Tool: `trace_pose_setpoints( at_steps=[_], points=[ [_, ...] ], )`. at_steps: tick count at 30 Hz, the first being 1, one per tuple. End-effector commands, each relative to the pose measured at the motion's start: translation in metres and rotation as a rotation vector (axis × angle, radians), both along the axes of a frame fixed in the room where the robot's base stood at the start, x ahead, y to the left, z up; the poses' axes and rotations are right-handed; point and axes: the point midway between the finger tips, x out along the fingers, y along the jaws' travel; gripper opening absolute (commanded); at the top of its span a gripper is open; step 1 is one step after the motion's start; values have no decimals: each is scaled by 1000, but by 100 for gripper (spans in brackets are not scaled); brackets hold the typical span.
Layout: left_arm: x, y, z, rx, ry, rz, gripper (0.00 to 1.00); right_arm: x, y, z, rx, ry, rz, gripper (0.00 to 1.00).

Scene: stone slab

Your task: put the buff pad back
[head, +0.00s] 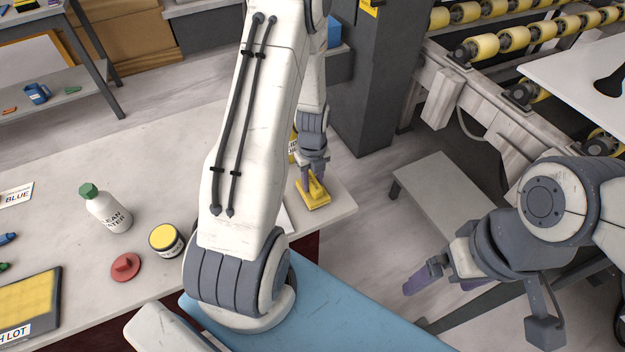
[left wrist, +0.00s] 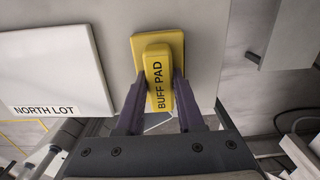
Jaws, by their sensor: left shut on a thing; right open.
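The yellow buff pad (head: 314,198) is at the right end of the pale stone slab (head: 342,200). My left gripper (head: 314,176) is above it, shut on its raised handle. In the left wrist view the handle of the buff pad (left wrist: 155,65) reads BUFF PAD and sits between the two purple fingers of my left gripper (left wrist: 154,105). The pad's flat base is at the slab surface; I cannot tell whether it touches. My right gripper (head: 428,276) is open and empty, off the slab to the right.
A white NORTH LOT panel (left wrist: 50,75) lies left of the pad, mostly hidden by my arm in the head view. A bottle (head: 106,210), yellow-lidded jar (head: 166,240), red knobbed disc (head: 126,267) and yellow panel (head: 30,310) are on the slab's left. A grey bench (head: 440,190) stands right.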

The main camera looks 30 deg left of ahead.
Motion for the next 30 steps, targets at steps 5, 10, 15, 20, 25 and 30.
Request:
trace_pose_setpoints(
  at_steps=[5, 10, 15, 20, 25, 30],
  points=[
    [0, 0, -1, 0, 0, 0, 67, 0, 0, -1, 0, 0, 0, 100],
    [0, 0, -1, 0, 0, 0, 67, 0, 0, -1, 0, 0, 0, 100],
    [0, 0, 5, 0, 0, 0, 67, 0, 0, 3, 0, 0, 0, 100],
    [2, 0, 26, 2, -6, 0, 67, 0, 0, 1, 0, 0, 0, 100],
    [2, 1, 65, 3, -7, 0, 67, 0, 0, 0, 0, 0, 0, 100],
    [1, 0, 98, 2, -6, 0, 67, 0, 0, 0, 0, 0, 0, 100]
  ],
)
